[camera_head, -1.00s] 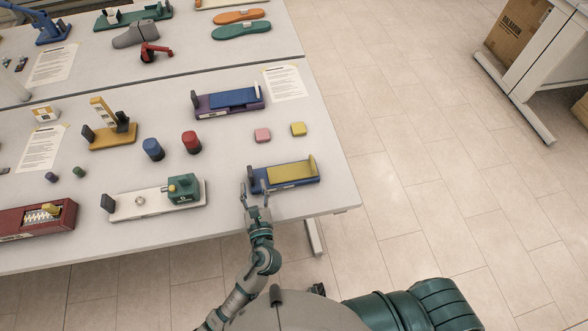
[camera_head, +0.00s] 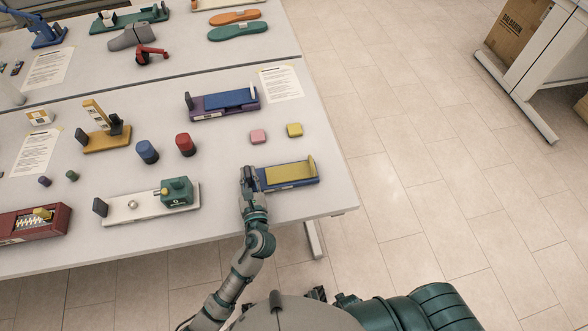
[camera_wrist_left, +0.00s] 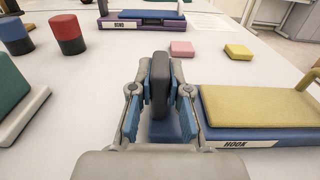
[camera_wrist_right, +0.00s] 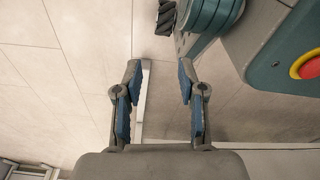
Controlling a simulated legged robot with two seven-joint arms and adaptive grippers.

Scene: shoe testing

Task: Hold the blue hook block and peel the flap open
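The blue hook block (camera_head: 290,185) lies near the table's front right corner, with a yellow flap (camera_head: 288,173) on top. Its HOOK label shows in the left wrist view (camera_wrist_left: 235,144). The yellow flap (camera_wrist_left: 265,106) lies flat there, with an upright yellow tab at its right end. A dark upright post (camera_wrist_left: 160,85) stands at the block's left end. My left gripper (camera_wrist_left: 160,70) has its fingers on both sides of this post and looks closed on it. In the head view the left gripper (camera_head: 249,178) hides the post. My right gripper (camera_wrist_right: 158,75) is open and empty above the floor.
A white device with a green block (camera_head: 176,192) stands left of my left gripper. Pink (camera_head: 258,136) and yellow (camera_head: 294,130) small blocks and a purple-blue BOND block (camera_head: 223,104) lie behind. The table edge is close in front and at right.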

